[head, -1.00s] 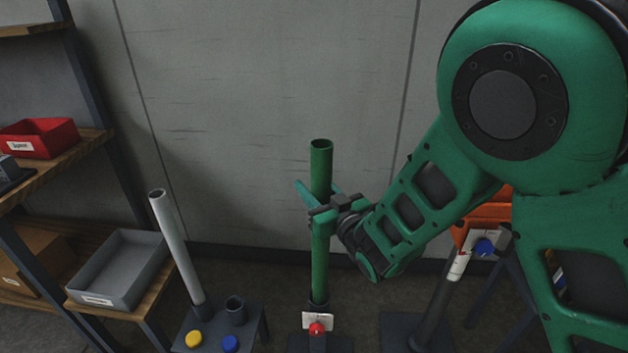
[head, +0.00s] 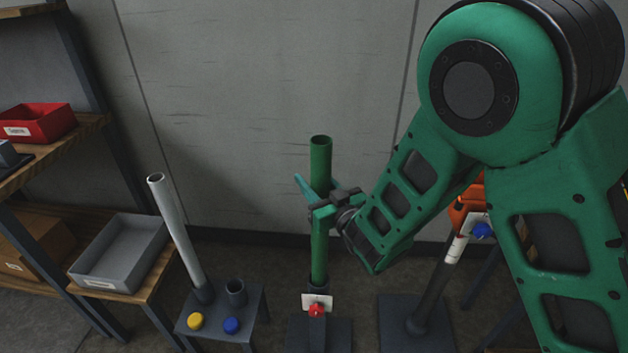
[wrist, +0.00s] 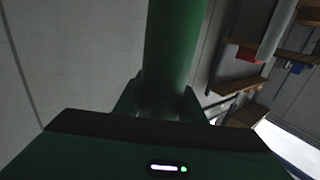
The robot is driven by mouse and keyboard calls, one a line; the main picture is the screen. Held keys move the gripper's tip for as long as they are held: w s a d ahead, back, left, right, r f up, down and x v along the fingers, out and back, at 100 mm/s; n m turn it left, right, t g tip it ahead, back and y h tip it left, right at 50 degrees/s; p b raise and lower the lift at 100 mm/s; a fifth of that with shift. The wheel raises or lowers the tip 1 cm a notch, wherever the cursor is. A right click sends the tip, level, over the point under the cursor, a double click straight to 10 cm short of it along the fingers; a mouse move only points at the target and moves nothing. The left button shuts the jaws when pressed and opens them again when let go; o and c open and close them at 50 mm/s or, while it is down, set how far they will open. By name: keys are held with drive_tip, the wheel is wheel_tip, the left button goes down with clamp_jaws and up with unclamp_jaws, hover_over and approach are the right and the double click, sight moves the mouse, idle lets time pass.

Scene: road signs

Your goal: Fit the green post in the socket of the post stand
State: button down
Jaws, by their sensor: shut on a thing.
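The green post (head: 320,258) stands upright, its lower end at the dark socket of the post stand (head: 334,334). The stand has a white label and a red knob (head: 317,310) below the socket. The seating depth inside the socket cannot be seen. My gripper (head: 320,202) is shut around the post at about mid-height. In the wrist view the post (wrist: 172,50) runs up between the two fingers of my gripper (wrist: 165,105).
Left of the stand, a small bench (head: 255,309) holds a tilted white pole (head: 175,230), an empty socket and yellow and blue knobs. Right is another stand (head: 400,325) with a tilted pole. Shelves with a grey tray (head: 119,252) and red bin (head: 38,122) are at left.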

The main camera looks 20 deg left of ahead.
sight(327, 196)
drive_tip(key=shift+s, duration=0.15)
drive_tip(key=shift+f, duration=0.15)
idle(0.5)
drive_tip(key=c, duration=1.1)
unclamp_jaws()
drive_tip(key=shift+d+f, duration=0.1)
drive_tip(key=shift+s+d, duration=0.15)
drive_tip(key=shift+d, duration=0.15)
drive_tip(key=shift+v, duration=4.95)
